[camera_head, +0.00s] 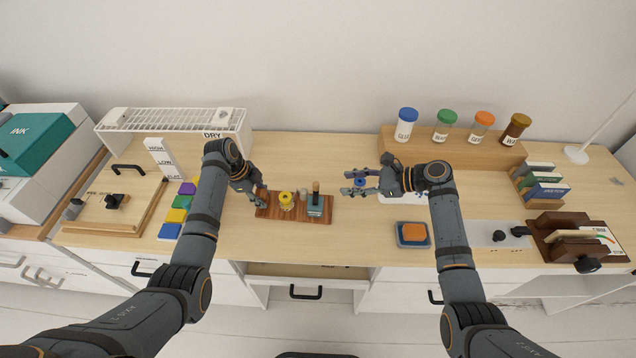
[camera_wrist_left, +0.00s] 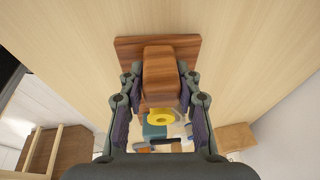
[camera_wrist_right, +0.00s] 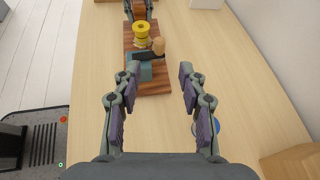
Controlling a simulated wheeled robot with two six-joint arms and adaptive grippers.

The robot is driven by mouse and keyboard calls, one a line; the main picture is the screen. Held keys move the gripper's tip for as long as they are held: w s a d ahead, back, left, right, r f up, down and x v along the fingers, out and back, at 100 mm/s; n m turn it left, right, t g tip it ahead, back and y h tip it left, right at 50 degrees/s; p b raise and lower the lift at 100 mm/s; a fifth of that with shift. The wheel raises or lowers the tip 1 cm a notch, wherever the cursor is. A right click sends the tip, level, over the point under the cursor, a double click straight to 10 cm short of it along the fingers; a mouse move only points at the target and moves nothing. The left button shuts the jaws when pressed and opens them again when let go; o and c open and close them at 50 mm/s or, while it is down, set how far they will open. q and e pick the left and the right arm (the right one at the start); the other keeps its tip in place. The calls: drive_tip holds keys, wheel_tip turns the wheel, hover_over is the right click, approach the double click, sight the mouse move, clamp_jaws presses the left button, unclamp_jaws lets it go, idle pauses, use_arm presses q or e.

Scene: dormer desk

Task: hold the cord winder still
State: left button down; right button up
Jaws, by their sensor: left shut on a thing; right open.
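The cord winder is a dark wooden board (camera_head: 268,214) on the desk with a yellow spool (camera_head: 286,201), a teal block (camera_head: 315,208) and a wooden knob on a dark arm (camera_wrist_right: 158,46). A wooden block (camera_wrist_left: 161,75) stands at the board's left end. My left gripper (camera_head: 262,193) is shut on this block, with a finger on each side in the left wrist view. My right gripper (camera_head: 350,183) is open and empty, to the right of the board. In the right wrist view its fingers (camera_wrist_right: 157,80) point toward the teal block, apart from it.
A blue round thing (camera_wrist_right: 210,126) is partly hidden by a right finger. A blue tray with an orange pad (camera_head: 414,233) lies to the right. Capped jars stand on a wooden shelf (camera_head: 455,152) behind. Coloured blocks (camera_head: 180,215) lie left. The desk in front of the board is clear.

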sight(316, 183)
drive_tip(key=shift+m+t, duration=0.3)
drive_tip(key=shift+m, duration=0.1)
drive_tip(key=x, duration=1.1)
drive_tip(key=shift+s+a, duration=0.3)
drive_tip(key=shift+a, duration=0.05)
drive_tip(key=shift+f, duration=0.1)
clamp_jaws()
